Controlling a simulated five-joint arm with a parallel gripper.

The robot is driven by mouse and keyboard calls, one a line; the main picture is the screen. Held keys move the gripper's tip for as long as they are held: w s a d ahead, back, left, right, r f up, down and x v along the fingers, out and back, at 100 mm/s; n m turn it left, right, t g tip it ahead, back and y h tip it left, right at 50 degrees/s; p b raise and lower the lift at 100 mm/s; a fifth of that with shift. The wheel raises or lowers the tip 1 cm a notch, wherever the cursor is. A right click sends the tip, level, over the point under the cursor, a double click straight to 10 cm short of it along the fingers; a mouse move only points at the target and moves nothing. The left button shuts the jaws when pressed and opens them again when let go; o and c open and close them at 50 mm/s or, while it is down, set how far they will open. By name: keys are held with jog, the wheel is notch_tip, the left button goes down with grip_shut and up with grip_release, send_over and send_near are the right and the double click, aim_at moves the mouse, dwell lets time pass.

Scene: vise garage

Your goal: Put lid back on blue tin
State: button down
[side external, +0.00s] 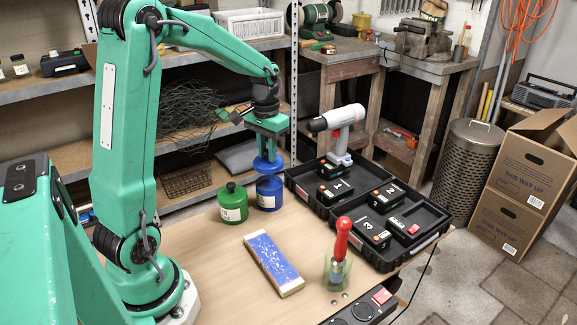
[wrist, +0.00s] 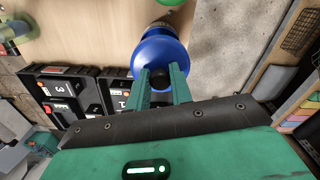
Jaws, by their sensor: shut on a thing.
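The blue tin (side external: 269,194) with a pale label stands upright on the workbench. My gripper (side external: 268,151) is above it, pointing down, shut on the dark knob of the blue lid (side external: 267,167). The lid is roughly level over the tin's top, and a small gap seems to show between them. In the wrist view the lid (wrist: 160,48) spreads beyond my fingertips (wrist: 160,78), which clasp its knob, and it hides the tin's opening. I cannot tell how exactly the lid is centred.
A green lidded tin (side external: 232,203) stands close left of the blue tin. A black case (side external: 300,185) with batteries and a drill (side external: 338,125) lies to the right. A blue-topped block (side external: 272,262) and a red-handled tool in a glass (side external: 339,250) are nearer the front.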

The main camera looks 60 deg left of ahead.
jog(key=shift+f, duration=3.1)
jog(key=shift+f, duration=0.2)
dwell(0.4)
jog(key=c, duration=0.7)
grip_release()
jog(key=shift+r, duration=0.2)
jog(key=shift+r, duration=3.35)
grip_shut()
